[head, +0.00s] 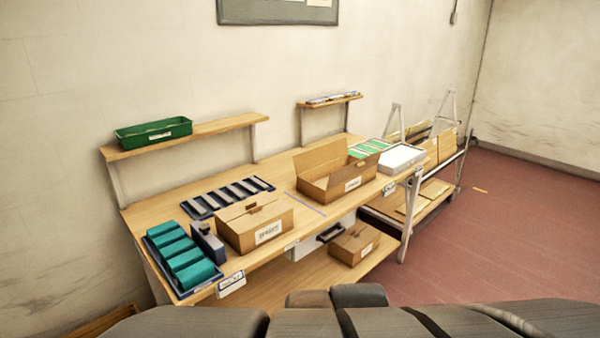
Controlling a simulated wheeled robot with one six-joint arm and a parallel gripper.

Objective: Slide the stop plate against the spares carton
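A dark blue-grey upright block (207,242), which looks like the stop plate, stands on the bench near its front left. A closed brown carton (246,228) with a white label stands just to its right. An open brown carton (336,182) stands further right on the bench, and another closed carton (354,245) sits on the lower shelf. The labels are too small to read, so I cannot tell which is the spares carton. I cannot tell whether the block touches the carton beside it. My gripper is not in view; dark parts of my arm cross the bottom edge.
A blue tray of teal blocks (183,258) lies left of the upright block. A blue tray of grey bars (228,196) lies behind. A green bin (153,133) is on the wall shelf. A white box (401,157) and a cart (432,190) are at right.

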